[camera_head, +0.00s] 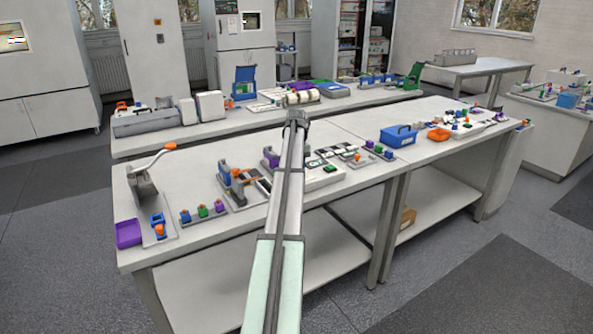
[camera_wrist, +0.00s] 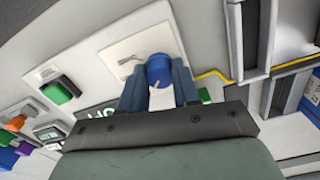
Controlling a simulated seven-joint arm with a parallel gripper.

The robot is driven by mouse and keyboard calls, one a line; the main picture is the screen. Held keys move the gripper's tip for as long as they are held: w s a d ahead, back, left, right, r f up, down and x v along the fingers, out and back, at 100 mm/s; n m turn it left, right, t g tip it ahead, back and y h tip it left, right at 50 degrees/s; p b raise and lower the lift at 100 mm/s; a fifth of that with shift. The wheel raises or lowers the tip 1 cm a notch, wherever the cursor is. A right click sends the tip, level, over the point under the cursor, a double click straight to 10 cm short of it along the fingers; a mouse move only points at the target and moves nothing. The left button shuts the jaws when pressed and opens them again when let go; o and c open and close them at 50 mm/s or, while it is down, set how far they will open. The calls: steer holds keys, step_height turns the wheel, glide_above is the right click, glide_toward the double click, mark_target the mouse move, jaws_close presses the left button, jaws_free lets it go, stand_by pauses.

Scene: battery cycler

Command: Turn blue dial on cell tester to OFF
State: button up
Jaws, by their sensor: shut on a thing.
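The blue dial (camera_wrist: 159,71) shows in the wrist view, on a light square plate of the tester panel (camera_wrist: 84,64). It has a white pointer mark on its face. My gripper (camera_wrist: 160,86) has its two dark blue fingers on either side of the dial, shut on it. Labels around the dial are partly hidden or too blurred to read, so I cannot tell which setting it points at. In the head view my arm reaches over the front table, and its end hides the dial.
A green button (camera_wrist: 60,91) sits left of the dial. A yellow line (camera_wrist: 214,76) and raised grey housings (camera_wrist: 262,40) lie to the right. In the head view, a blue bin (camera_head: 398,136) and an orange-handled press (camera_head: 146,180) stand on the front table (camera_head: 330,215).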

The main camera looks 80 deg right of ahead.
steer(key=o, duration=1.1)
steer(key=shift+c, duration=0.2)
step_height(320, 180, up, 14)
steer(key=shift+f, duration=0.1)
stand_by(0.4)
